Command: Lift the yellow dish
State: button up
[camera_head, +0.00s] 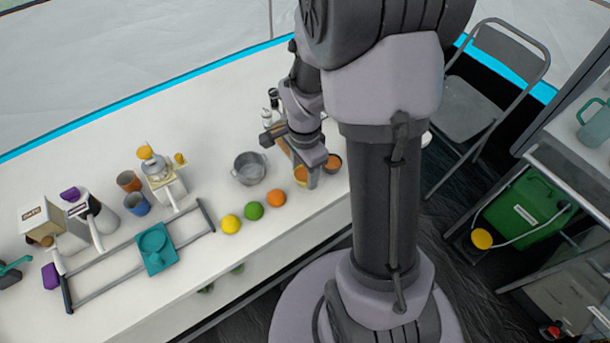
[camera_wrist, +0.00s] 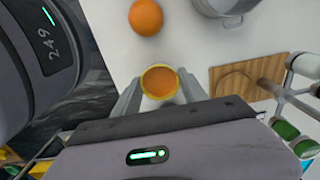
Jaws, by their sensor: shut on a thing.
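The yellow dish (camera_wrist: 146,86) is a small round bowl with a yellow rim and an orange inside. In the wrist view it sits between the two fingers of my gripper (camera_wrist: 160,92), which is shut on it. In the head view a part of the yellow dish (camera_head: 300,175) shows beside my gripper (camera_head: 311,178), near the counter's front edge; the fingers hide the rest. I cannot tell whether the dish touches the counter or is a little above it.
A second, brownish bowl (camera_head: 334,162) is just right of my gripper. An orange (camera_head: 277,198), a green fruit (camera_head: 254,211) and a lemon (camera_head: 231,224) lie to the left along the front edge. A grey pot (camera_head: 249,169) and a wooden board (camera_wrist: 235,80) are nearby.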

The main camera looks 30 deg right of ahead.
notch_tip(320, 180, up, 8)
jog(key=p, duration=0.5)
jog(key=shift+f, duration=0.35)
